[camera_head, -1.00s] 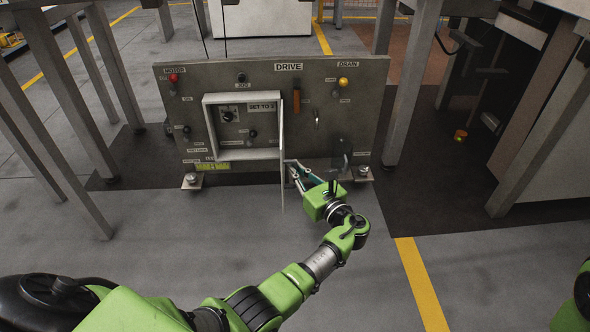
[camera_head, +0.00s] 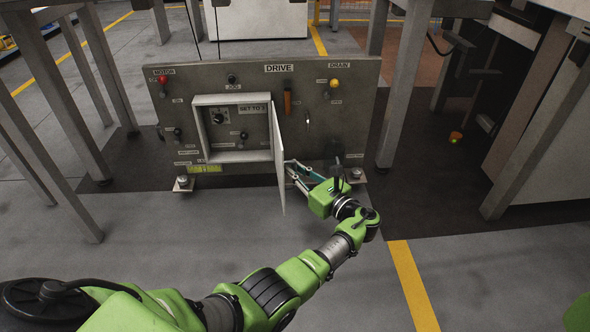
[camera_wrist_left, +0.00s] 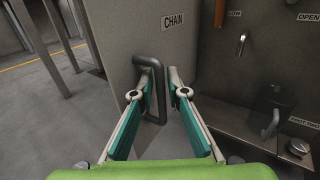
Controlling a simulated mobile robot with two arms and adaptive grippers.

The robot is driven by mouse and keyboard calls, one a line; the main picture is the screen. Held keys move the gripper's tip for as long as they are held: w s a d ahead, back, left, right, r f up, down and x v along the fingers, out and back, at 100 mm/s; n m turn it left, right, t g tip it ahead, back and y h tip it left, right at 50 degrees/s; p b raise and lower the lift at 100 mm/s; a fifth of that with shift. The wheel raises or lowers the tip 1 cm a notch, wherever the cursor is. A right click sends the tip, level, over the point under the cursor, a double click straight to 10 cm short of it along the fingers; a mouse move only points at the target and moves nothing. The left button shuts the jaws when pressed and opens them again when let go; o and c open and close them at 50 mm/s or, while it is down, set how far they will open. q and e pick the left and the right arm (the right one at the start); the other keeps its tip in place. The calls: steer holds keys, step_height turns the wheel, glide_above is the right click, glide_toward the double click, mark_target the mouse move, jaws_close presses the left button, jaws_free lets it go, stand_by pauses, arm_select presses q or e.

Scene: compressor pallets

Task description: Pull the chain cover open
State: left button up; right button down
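The chain cover (camera_head: 279,165) is a pale hinged plate on the right side of a box frame in the DRIVE panel. It stands swung out, seen nearly edge-on in the head view. In the left wrist view the cover (camera_wrist_left: 125,30) carries the label CHAIN and a dark looped handle (camera_wrist_left: 162,95). My left gripper (camera_head: 289,170) is low beside the cover. In the left wrist view its fingers (camera_wrist_left: 161,82) lie on either side of the handle's bar; whether they clamp it is unclear. My right gripper is out of view.
The DRIVE panel (camera_head: 340,110) has several knobs and levers, including an orange handle (camera_head: 287,103) right of the cover. Bolted feet (camera_head: 184,183) support it. Grey posts (camera_head: 405,80) stand on both sides. The floor in front is clear, with a yellow line (camera_head: 412,285).

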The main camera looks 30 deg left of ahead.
arm_select(q)
steer(key=shift+s+d, duration=0.1)
steer(key=shift+d, duration=0.15)
steer(key=v, duration=0.7)
stand_by(0.4)
